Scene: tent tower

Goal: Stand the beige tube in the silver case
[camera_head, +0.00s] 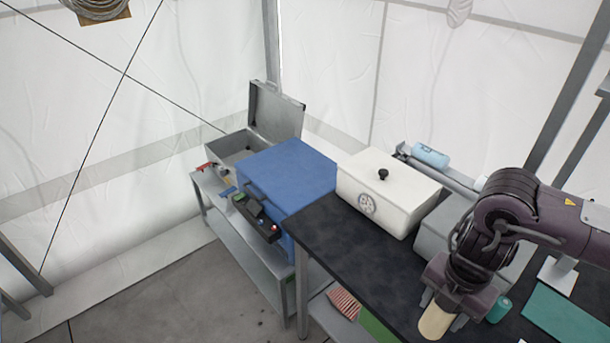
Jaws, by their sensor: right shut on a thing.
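The beige tube (435,321) is at the lower right, over the front part of the dark table (372,262). My right gripper (443,308) is shut on it from above. The tube's upper end is hidden between the fingers, and I cannot tell whether its lower end touches the table. The silver case (226,149) stands open on a grey bench at the back left, well away from the gripper. Its lid (274,112) is raised at the back. The part of its inside that shows looks empty; the blue box hides part of its right side. My left gripper is out of view.
A big blue box (287,177) stands between the case and a white lidded box (388,188). A teal cylinder (499,310) is right of the tube. Open floor (180,290) is at lower left.

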